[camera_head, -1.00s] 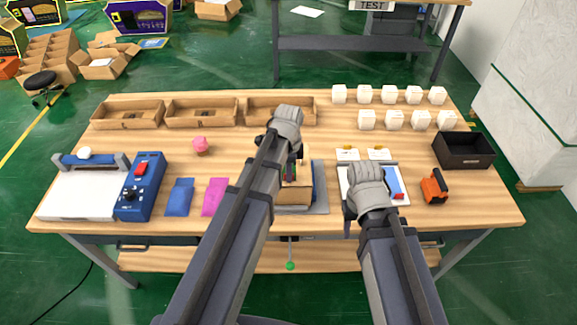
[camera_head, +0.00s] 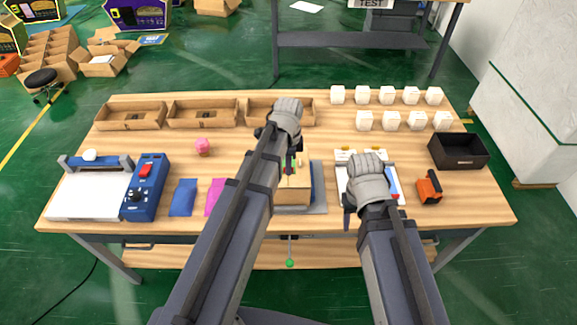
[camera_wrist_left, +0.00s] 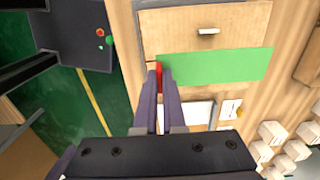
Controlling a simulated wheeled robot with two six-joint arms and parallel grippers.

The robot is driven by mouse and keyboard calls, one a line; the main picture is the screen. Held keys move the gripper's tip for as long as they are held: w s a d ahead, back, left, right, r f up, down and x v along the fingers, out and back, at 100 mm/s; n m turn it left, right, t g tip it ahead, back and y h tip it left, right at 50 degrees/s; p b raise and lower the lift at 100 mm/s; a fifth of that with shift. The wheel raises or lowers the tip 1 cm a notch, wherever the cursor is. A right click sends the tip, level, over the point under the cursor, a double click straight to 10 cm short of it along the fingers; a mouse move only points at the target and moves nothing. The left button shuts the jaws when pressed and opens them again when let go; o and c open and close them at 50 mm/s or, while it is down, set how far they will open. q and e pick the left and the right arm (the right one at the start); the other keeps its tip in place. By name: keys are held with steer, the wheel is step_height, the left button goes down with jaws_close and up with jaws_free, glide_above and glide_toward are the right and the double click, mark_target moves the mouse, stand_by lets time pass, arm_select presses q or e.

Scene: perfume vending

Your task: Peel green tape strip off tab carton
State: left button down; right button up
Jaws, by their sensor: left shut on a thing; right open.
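The brown tab carton (camera_head: 292,196) sits on a grey mat at the table's front middle, partly hidden by my left arm. In the left wrist view the carton (camera_wrist_left: 205,33) fills the upper right. The green tape strip (camera_wrist_left: 218,66) stretches right from my fingers along its edge, with a small red end (camera_wrist_left: 159,77) between the fingertips. My left gripper (camera_wrist_left: 158,80) is shut on that end; in the head view the gripper (camera_head: 289,166) is over the carton, the strip mostly hidden. My right gripper (camera_head: 349,208) is open beside the carton, over a white tray.
Brown open trays (camera_head: 203,113) line the back left. Several white boxes (camera_head: 388,95) stand at the back right, with a black bin (camera_head: 458,151) and an orange tool (camera_head: 429,187) near the right edge. A blue device (camera_head: 146,187) and blue pouch (camera_head: 182,197) are at left.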

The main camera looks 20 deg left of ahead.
arm_select(q)
step_height(320, 180, up, 6)
steer(key=p, duration=0.4)
steer(key=shift+f, duration=0.2)
steer(key=shift+r+p, duration=0.1)
steer(key=shift+p, duration=0.2)
steer(key=shift+r+p, duration=2.35)
